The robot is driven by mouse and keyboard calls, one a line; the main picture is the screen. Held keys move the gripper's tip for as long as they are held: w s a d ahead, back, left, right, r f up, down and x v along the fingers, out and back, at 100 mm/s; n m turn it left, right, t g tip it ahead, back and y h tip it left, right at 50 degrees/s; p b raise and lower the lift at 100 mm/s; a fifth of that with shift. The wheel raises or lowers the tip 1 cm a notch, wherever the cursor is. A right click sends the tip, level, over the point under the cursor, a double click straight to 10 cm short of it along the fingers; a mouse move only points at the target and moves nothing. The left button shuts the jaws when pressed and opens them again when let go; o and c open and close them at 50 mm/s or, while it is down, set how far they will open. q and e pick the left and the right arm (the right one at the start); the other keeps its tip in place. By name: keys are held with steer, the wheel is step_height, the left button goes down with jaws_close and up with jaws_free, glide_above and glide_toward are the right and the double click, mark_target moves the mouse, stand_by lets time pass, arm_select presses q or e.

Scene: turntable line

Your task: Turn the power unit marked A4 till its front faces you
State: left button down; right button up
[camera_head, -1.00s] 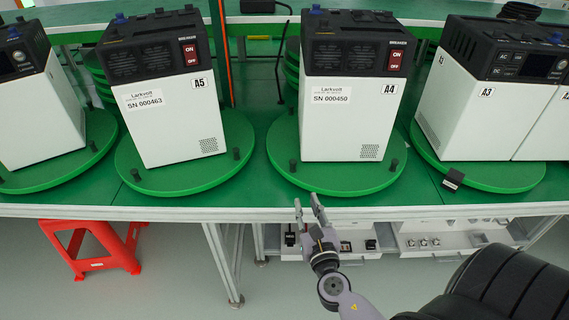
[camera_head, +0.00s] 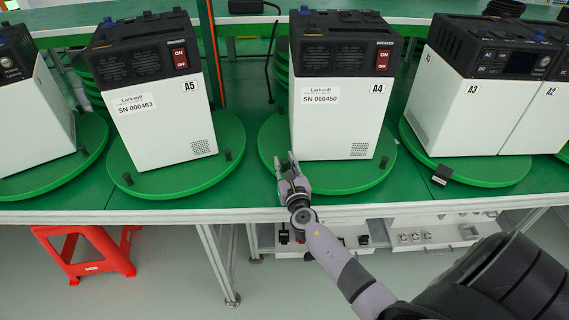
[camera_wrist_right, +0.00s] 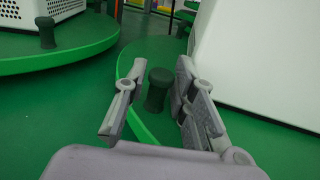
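The power unit A4 (camera_head: 340,115) is a white box with a black top. It stands on a round green turntable (camera_head: 345,182); the side toward me carries a red breaker switch, vents and a serial label, no display. A short dark peg (camera_head: 383,161) rises at the turntable's right front. My right gripper (camera_head: 287,160) is at the turntable's left front rim. In the right wrist view its fingers (camera_wrist_right: 160,68) are open, with another dark peg (camera_wrist_right: 158,90) between them, apart from both. A4's white side (camera_wrist_right: 270,55) is close on the right. My left gripper is out of view.
Unit A5 (camera_head: 155,120) stands on its own turntable (camera_head: 185,180) to the left, and A3 (camera_head: 470,110) on another (camera_head: 480,172) to the right. A red stool (camera_head: 85,250) stands on the floor.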

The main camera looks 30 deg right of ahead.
jaws_close()
stand_by(0.3)
stand_by(0.5)
